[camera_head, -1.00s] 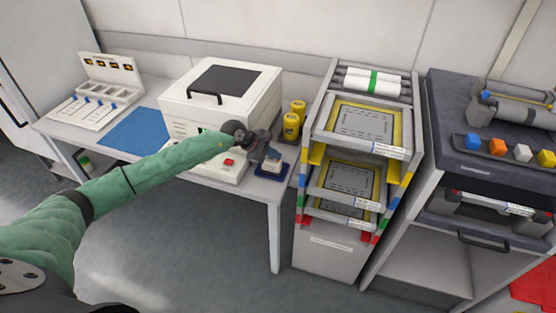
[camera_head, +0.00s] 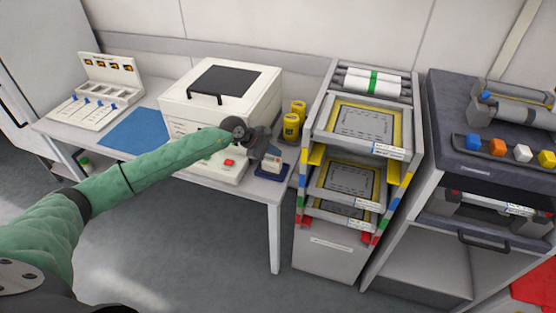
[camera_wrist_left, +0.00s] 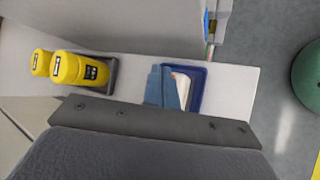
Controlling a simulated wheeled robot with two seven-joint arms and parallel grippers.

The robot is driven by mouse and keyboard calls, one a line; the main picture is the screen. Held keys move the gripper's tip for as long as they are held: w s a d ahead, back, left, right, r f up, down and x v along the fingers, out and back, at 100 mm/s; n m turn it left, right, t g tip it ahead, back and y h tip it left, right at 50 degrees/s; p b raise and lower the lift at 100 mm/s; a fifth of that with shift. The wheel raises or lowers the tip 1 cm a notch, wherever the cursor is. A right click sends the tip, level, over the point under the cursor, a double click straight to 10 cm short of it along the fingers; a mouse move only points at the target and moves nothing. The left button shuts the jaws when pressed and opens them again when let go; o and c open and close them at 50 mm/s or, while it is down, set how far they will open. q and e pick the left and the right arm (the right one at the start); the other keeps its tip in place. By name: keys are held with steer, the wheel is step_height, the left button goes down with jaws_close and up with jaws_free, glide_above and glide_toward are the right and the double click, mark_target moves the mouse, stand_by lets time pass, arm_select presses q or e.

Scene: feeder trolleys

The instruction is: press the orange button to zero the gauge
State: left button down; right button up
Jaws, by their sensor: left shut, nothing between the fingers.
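A small pale device, perhaps the gauge (camera_head: 271,165), stands in a dark blue tray (camera_head: 270,175) at the front right of the white table. The tray also shows in the left wrist view (camera_wrist_left: 203,78), with a white part and a blue-grey part in or over it. My right gripper is not in view.
A white box machine (camera_head: 221,97) stands behind my left arm, with a red button (camera_head: 229,163) on the panel before it. Yellow bottles (camera_head: 291,126) stand behind the tray. A frame rack (camera_head: 325,130) is close right.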

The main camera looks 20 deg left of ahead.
mark_target(275, 161)
arm_select(q)
steer(key=shift+r+p, duration=0.3)
steer(key=shift+r, duration=2.2)
